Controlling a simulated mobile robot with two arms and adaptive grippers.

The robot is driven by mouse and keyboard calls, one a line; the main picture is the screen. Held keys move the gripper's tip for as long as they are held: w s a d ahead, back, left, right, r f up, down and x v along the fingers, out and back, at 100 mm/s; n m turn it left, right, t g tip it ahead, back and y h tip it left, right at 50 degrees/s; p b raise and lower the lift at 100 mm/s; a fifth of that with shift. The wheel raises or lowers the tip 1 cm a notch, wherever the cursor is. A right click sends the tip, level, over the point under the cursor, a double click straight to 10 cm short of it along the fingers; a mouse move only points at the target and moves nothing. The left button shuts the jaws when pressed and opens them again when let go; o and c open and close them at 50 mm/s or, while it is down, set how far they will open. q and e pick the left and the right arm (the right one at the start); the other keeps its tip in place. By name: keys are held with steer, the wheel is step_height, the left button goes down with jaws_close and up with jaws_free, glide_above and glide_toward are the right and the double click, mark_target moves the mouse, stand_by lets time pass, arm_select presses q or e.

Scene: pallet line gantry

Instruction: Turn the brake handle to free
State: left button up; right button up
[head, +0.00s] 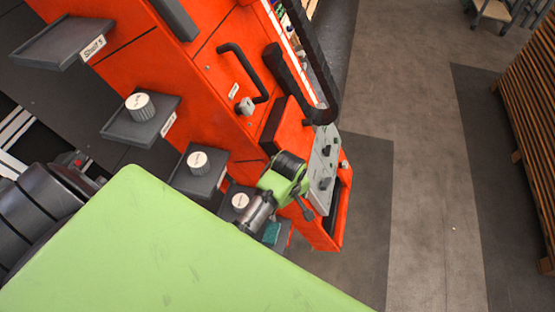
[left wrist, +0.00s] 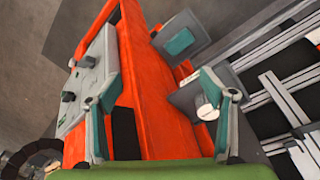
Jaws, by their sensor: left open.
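My left gripper (head: 301,203) is beside the lower end of the orange machine in the head view, partly hidden by its own wrist. In the left wrist view, its two fingers (left wrist: 160,106) stand wide apart with nothing between them, over the orange cabinet face. A grey control panel (head: 325,158) with small dark controls is close by; it also shows at the left in the left wrist view (left wrist: 101,62). I cannot tell for sure which part is the brake handle. A grey knob (head: 245,106) sits beside a black bar handle (head: 240,65). My right gripper is not in view.
Small dark shelves (head: 118,127) with white ribbed knobs (head: 198,162) stick out of the orange machine (head: 150,60). A teal block (head: 271,233) is on the lowest. A thick black curved chain (head: 322,65) hangs near the panel. Slatted wood (head: 530,120) stands far right; floor between is clear.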

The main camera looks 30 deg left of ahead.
arm_select(q)
steer(key=shift+s+a+r+m, duration=0.15)
steer(key=shift+s+r+m, duration=0.05)
steer(key=shift+s+m, duration=0.3)
steer(key=shift+s+a+r+m, duration=0.15)
steer(key=shift+s+r+m, duration=0.05)
steer(key=shift+s+m, duration=0.3)
steer(key=shift+s+a+r+m, duration=0.2)
steer(key=shift+s+m, duration=0.2)
steer(key=shift+s, duration=0.15)
